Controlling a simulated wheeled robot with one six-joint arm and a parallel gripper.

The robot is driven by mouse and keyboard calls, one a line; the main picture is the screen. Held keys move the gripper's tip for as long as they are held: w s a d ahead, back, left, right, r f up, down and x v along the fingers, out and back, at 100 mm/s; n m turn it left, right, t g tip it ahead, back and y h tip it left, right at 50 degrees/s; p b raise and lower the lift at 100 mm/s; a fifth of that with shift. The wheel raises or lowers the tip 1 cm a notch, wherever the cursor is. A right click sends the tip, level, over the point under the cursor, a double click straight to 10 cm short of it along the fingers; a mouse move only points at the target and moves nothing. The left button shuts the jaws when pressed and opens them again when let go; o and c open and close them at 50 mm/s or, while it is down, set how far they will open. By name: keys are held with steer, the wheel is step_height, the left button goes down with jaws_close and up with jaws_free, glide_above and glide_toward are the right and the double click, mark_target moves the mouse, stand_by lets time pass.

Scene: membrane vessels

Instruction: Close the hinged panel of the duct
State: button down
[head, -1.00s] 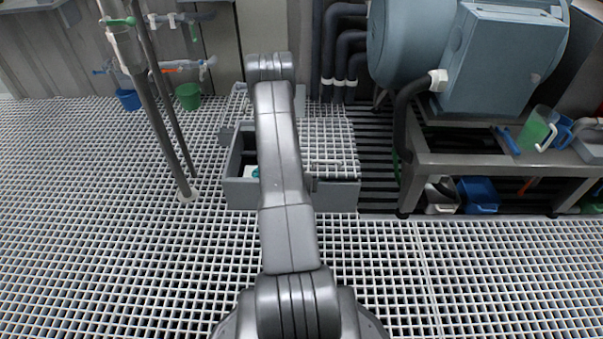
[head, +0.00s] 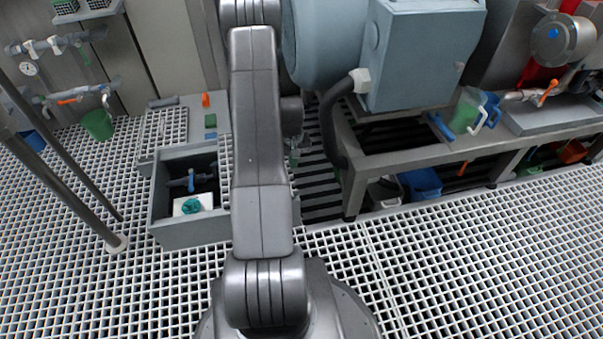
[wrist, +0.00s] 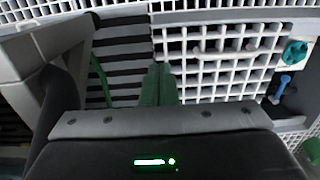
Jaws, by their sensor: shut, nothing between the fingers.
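The duct (head: 190,235) is a grey box at floor level, left of my arm in the head view. Its left part is open, showing a blue valve (head: 190,181) and a teal knob (head: 192,206) on a white block. A white grating panel (head: 225,160) beside the opening is mostly hidden by my arm. The wrist view shows this panel (wrist: 205,65) lying beside the opening, with a bar across it. My gripper (wrist: 158,70) is shut and empty, its green fingers at the panel's edge away from the opening. I cannot tell whether they touch. It is partly visible in the head view (head: 293,156).
A blue-grey machine (head: 420,55) on a metal bench (head: 400,160) stands close on the right, with a dark hose (head: 333,125). Dark slats lie between bench and duct. A pole (head: 75,170) stands left. Grated floor in front is clear.

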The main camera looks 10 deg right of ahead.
steer(key=b, duration=0.5)
glide_toward(296, 193)
step_height(296, 193, down, 7)
steer(key=shift+d+r, duration=0.1)
